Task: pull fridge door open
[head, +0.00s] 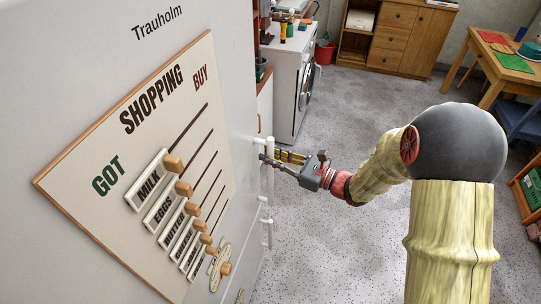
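The white fridge (90,60), lettered "Trauholm", fills the left of the head view, with a wooden shopping board on its door. The door looks closed. A slim white upright handle (270,187) stands out near the door's right edge. A second, lower white handle (267,232) is below it. My gripper (270,157) reaches in from the right, its fingers at the upper end of the upper handle. The fingers partly hide that end. I cannot tell whether they touch or close on it.
A white washing machine (293,90) with bottles on top stands beyond the fridge. A wooden cabinet (400,35) and a table (490,65) are at the back right. The grey speckled floor (330,250) before the fridge is clear.

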